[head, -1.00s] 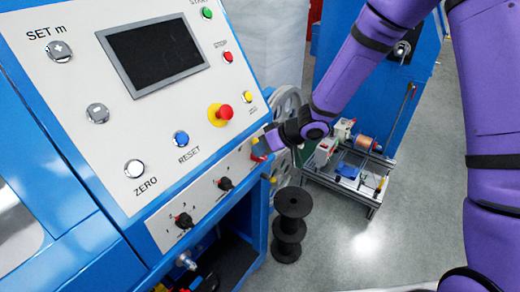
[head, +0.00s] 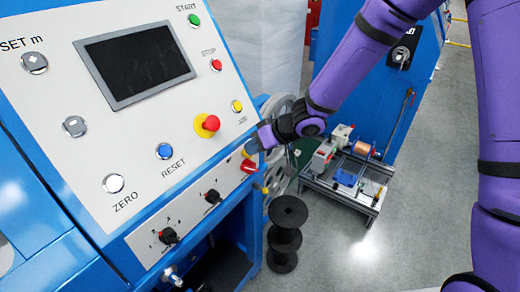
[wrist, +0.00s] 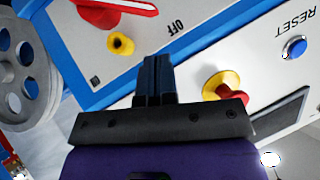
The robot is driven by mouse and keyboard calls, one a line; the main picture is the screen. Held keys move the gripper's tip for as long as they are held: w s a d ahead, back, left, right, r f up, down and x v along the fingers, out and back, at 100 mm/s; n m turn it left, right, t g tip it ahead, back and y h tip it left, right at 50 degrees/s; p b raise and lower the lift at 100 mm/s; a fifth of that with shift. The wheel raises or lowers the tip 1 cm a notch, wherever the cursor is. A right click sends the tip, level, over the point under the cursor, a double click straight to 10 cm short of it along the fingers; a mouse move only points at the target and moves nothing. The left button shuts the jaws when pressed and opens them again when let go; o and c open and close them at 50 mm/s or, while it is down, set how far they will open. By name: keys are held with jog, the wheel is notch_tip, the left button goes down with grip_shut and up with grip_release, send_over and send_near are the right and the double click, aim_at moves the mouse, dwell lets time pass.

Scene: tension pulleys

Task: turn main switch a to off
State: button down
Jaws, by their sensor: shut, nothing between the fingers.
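A red switch handle, which I take for main switch a (head: 249,166), is on the lower right strip of the control panel in the head view. In the wrist view its red handle (wrist: 118,7) is at the top edge, partly cut off, beside printed "OFF" lettering. My gripper (head: 255,146) is just above and right of the red handle in the head view. In the wrist view its dark fingers (wrist: 155,75) are together and empty. They point toward the panel strip below the handle and appear apart from it. The handle's exact angle is hard to tell.
A red emergency button (head: 211,123) on a yellow base sits on the panel, close right of my fingers in the wrist view. Black spools (head: 287,215) and a wheeled fixture (head: 348,180) stand on the floor.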

jog(key=s+d+r+m+t+h, duration=0.25)
jog(key=d+r+h, duration=0.25)
jog(key=d+r, duration=0.65)
jog(key=s+d+r+m+t+h, duration=0.15)
jog(key=d+r+t+h, duration=0.25)
jog(key=d+r, duration=0.75)
jog(key=s+d+r+m+g+h, duration=0.2)
jog(key=s+d+m+h, duration=0.15)
jog(key=s+d, duration=0.55)
jog(key=s+a+g+y, duration=0.1)
jog(key=s+g+y, duration=0.1)
jog(key=s, duration=1.1)
jog(key=shift+a+r+m+y, duration=0.25)
jog(key=shift+r+m+y, duration=0.05)
jog(key=shift+m+y, duration=0.15)
